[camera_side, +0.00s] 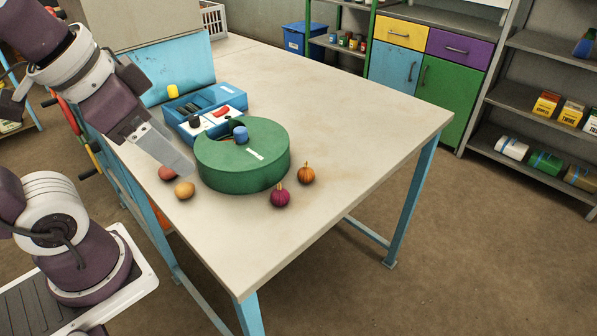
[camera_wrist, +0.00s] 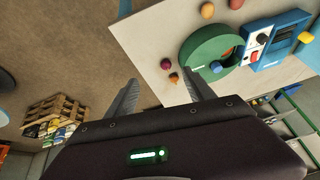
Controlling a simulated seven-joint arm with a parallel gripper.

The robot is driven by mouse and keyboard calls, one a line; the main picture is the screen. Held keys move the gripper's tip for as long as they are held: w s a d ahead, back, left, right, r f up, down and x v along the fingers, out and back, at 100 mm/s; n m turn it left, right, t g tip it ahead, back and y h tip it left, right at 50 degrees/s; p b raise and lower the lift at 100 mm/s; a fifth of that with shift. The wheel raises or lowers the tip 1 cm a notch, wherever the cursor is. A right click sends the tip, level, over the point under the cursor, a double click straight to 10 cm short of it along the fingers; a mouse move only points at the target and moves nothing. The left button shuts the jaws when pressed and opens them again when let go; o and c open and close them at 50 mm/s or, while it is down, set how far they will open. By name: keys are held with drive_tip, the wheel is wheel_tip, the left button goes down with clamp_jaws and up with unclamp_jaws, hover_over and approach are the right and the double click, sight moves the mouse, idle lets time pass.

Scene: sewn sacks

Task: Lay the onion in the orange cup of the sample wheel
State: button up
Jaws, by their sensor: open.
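The orange-brown onion (camera_side: 306,175), with a pointed top, lies on the table right of the sample wheel (camera_side: 243,170). It also shows in the wrist view (camera_wrist: 173,78). My gripper (camera_side: 186,164) is open and empty, held above the table at the wheel's left in the side view. In the wrist view its two fingers (camera_wrist: 160,77) stand wide apart.
A magenta bulb (camera_side: 280,196) lies close to the onion. A reddish round item (camera_side: 168,173) and a tan one (camera_side: 184,189) lie left of the wheel. A blue control box (camera_side: 207,110) with red and black controls stands behind the wheel. The table's right side (camera_side: 350,130) is clear.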

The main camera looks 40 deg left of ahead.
drive_tip(key=w+m+g+y, duration=0.1)
drive_tip(key=w+m, duration=0.6)
drive_tip(key=w, duration=0.3)
drive_tip(key=m+g+y, duration=0.2)
drive_tip(key=m+y, duration=0.1)
drive_tip(key=m, duration=1.3)
hover_over(307, 170)
drive_tip(key=s+d, duration=0.1)
drive_tip(key=d, duration=0.1)
wheel_tip(307, 170, down, 17)
drive_tip(key=shift+s+d+r, duration=0.1)
drive_tip(key=shift+r, duration=0.1)
drive_tip(key=x, duration=0.7)
drive_tip(key=shift+d+r+h, duration=0.1)
drive_tip(key=shift+h, duration=0.2)
clamp_jaws()
